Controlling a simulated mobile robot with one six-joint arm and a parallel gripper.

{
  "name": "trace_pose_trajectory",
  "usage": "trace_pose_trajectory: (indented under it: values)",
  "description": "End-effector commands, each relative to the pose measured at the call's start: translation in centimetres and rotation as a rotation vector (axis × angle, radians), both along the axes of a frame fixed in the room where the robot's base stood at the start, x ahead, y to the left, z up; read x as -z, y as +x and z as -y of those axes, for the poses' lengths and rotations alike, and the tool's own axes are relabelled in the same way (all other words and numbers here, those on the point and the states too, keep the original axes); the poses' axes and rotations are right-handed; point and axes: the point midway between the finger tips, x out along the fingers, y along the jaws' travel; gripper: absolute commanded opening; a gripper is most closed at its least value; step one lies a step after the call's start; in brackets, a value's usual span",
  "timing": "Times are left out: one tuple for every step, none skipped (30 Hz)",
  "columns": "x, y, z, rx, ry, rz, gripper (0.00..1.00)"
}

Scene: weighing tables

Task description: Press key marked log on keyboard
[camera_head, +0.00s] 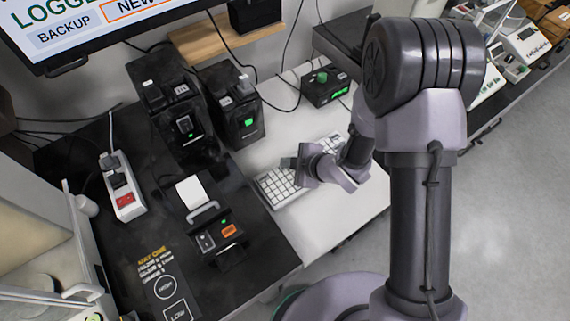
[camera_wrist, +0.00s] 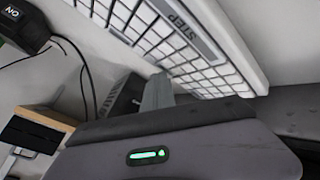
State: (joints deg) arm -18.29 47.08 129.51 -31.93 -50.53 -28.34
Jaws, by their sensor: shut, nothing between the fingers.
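The white keyboard (camera_head: 275,187) lies on the white table, partly hidden behind my arm and gripper. In the wrist view the keyboard (camera_wrist: 222,72) runs across the top, with rows of blank-looking keys and a long grey key marked STEP (camera_wrist: 177,36). I cannot make out a key marked log in either view.
A black box with a green button (camera_head: 322,86) stands behind the keyboard. Two black units (camera_head: 232,103) stand to its left. A label printer (camera_head: 213,220) and a power strip (camera_head: 122,185) are on the black table. A monitor (camera_head: 95,25) hangs at the upper left. White tabletop in front is clear.

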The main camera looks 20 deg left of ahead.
Motion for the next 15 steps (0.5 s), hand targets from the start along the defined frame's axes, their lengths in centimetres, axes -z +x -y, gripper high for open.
trace_pose_trajectory:
  values:
    - [-0.2,0.0,0.0,0.000,0.000,0.000,0.00]
    - [-0.4,0.0,0.0,0.000,0.000,0.000,0.00]
    - [-0.6,0.0,0.0,0.000,0.000,0.000,0.00]
    - [-0.8,0.0,0.0,0.000,0.000,0.000,0.00]
    - [-1.0,0.0,0.0,0.000,0.000,0.000,0.00]
    - [-1.3,0.0,0.0,-0.001,0.000,0.001,0.00]
    - [-1.4,0.0,0.0,-0.001,0.000,0.001,0.00]
    - [-1.5,0.0,0.0,-0.001,0.000,0.001,0.00]
    - [-1.6,0.0,0.0,-0.001,0.000,0.001,0.00]
    - [-1.6,0.0,0.0,0.000,0.000,0.000,0.00]
    - [-1.5,0.0,0.0,0.000,0.000,0.000,0.00]
    - [-1.5,0.0,0.0,0.000,0.000,0.000,0.00]
    - [-1.5,0.0,0.0,0.000,0.000,0.000,0.00]
    - [-1.5,0.0,0.0,0.000,0.000,0.000,0.00]
    - [-1.5,0.0,0.0,0.000,0.000,0.000,0.00]
